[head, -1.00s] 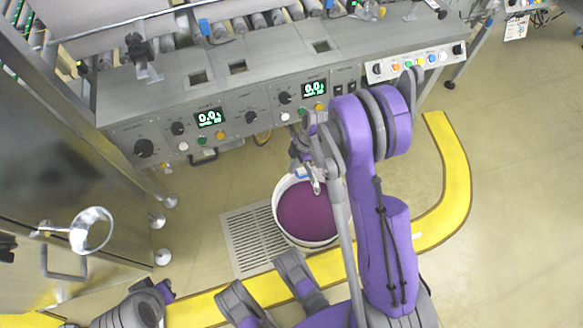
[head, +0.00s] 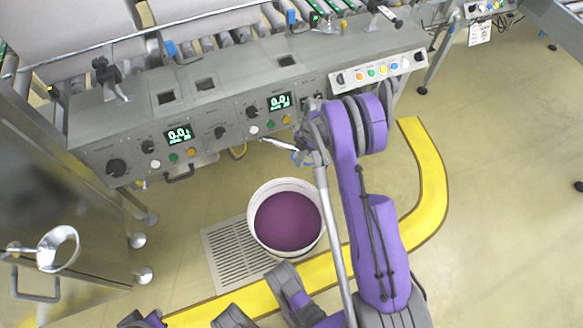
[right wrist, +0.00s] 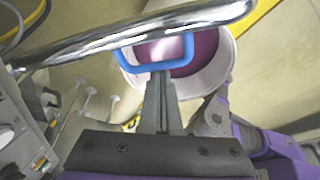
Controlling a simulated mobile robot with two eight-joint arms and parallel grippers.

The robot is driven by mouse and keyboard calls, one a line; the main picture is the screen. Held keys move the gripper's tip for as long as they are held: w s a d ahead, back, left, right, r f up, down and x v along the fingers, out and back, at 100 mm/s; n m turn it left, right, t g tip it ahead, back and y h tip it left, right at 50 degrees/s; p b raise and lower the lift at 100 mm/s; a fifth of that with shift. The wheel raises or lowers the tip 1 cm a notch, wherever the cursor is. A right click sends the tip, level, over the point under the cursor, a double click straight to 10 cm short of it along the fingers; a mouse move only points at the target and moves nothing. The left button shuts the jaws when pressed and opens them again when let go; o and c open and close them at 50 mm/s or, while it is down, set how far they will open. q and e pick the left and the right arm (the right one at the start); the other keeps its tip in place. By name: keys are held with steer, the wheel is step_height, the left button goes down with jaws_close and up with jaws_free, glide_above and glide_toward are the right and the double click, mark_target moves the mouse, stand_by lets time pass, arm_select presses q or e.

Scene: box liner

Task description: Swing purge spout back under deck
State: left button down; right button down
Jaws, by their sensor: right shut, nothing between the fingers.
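The purge spout (head: 281,146) is a shiny metal tube just below the deck's front panel (head: 200,140), clear of the bucket's opening in the head view. The tube (right wrist: 130,42) crosses the top of the right wrist view, with a blue loop handle (right wrist: 187,50) below it. My right gripper (head: 301,153) is at the handle, small and partly hidden by its own arm. In the right wrist view its fingers (right wrist: 158,75) are closed together at the loop, with nothing gripped between them. My left gripper cannot be made out.
A yellow floor line (head: 432,185) curves around at the right. A steel cabinet (head: 50,190) stands at the left. The floor at the right is open.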

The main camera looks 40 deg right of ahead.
steer(key=w+d, duration=0.5)
steer(key=d, duration=0.5)
steer(key=shift+a, duration=0.15)
stand_by(0.4)
